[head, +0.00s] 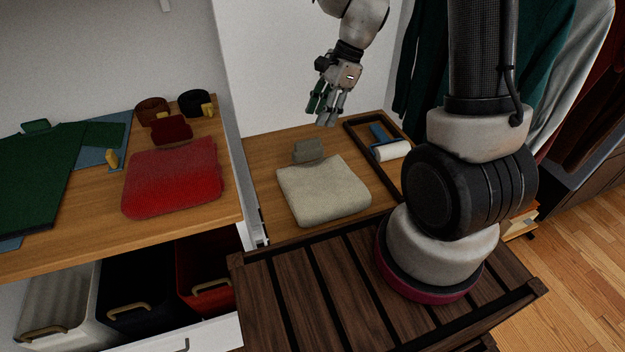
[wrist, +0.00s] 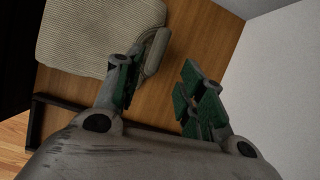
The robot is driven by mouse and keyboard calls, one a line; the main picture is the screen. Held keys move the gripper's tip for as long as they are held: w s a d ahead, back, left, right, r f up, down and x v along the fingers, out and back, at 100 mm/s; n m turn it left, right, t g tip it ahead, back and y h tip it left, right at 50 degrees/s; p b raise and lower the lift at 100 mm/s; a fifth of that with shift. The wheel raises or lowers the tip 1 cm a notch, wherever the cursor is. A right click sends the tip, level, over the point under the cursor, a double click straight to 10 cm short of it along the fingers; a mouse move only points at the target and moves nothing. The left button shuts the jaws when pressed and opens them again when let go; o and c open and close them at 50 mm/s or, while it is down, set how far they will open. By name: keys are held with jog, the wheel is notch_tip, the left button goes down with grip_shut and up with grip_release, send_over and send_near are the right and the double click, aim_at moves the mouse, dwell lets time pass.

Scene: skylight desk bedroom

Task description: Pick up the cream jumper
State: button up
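The cream jumper (head: 322,190) lies folded flat on a wooden surface in the middle of the head view. It also shows in the wrist view (wrist: 95,30) at the upper left, cut off by the top edge. My gripper (head: 325,112) is above and behind the jumper, apart from it. In the wrist view, its green-padded fingers (wrist: 160,90) stand apart with nothing between them. A small grey-green folded piece (head: 308,151) lies right behind the jumper, and the left finger partly covers it in the wrist view.
A dark-framed tray (head: 362,134) with a lint roller (head: 391,150) stands to the jumper's right. A red jumper (head: 172,177) and a green garment (head: 38,175) lie on the desk at left. Dark slats (head: 310,300) are in front. A white wall stands behind, with hanging clothes at right.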

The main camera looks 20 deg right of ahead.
aim_at(308, 140)
jog(key=shift+a+f+m, duration=0.25)
jog(key=shift+f+m, duration=0.2)
jog(key=shift+m, duration=0.15)
jog(key=x, duration=0.6)
jog(key=shift+s+a+f, duration=0.1)
jog(key=shift+a+f, duration=0.2)
jog(key=shift+a, duration=0.1)
grip_shut()
